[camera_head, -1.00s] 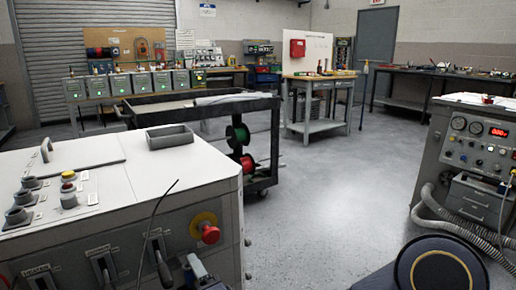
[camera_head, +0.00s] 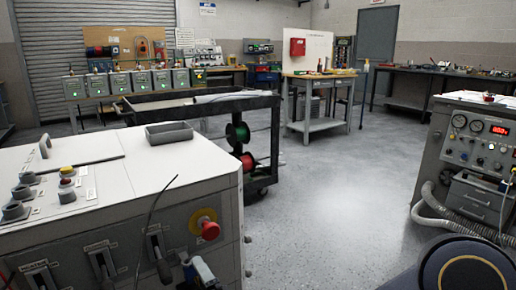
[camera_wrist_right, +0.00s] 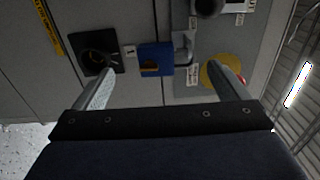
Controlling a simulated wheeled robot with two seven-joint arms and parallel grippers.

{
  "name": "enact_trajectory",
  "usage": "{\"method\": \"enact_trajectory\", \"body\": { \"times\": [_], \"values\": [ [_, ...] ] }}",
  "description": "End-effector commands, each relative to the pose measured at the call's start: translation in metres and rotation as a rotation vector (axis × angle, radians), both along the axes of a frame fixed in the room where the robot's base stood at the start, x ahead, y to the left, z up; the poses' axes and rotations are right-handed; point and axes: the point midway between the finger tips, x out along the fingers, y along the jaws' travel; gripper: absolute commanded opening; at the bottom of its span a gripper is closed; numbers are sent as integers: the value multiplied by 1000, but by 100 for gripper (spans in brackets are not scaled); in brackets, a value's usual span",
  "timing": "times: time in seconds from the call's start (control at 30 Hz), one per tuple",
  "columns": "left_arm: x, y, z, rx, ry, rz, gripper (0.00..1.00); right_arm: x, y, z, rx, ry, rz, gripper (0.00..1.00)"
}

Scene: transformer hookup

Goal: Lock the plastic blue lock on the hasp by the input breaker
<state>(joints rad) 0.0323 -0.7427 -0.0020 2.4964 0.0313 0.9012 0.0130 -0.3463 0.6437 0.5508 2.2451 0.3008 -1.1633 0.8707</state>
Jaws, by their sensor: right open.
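A blue plastic lock (camera_wrist_right: 155,59) shows in the right wrist view against the grey panel, beside a grey lever-like part (camera_wrist_right: 183,50). Whether it is fastened there I cannot tell. My right gripper (camera_wrist_right: 165,77) is open, its two pale fingers apart on either side of the lock's place in the picture, with no contact visible. My right gripper's fingers are not clear there. My left gripper is not in view.
A red emergency button on a yellow disc (camera_head: 207,229) stands out above the blue piece. A thin dark cable (camera_head: 152,208) rises in front of the panel. A grey tray (camera_head: 169,133) lies on the cabinet top.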

Motion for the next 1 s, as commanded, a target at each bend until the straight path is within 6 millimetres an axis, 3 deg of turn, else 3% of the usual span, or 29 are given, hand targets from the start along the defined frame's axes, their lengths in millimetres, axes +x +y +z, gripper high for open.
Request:
{"method": "enact_trajectory", "body": {
  "times": [0.67, 1.0],
  "values": [
    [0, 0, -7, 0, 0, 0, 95, -35, -23, 1, 0, -1, 2, 95],
    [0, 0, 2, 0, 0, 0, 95, -81, -53, -1, -2, -1, 4, 95]
  ]
}}
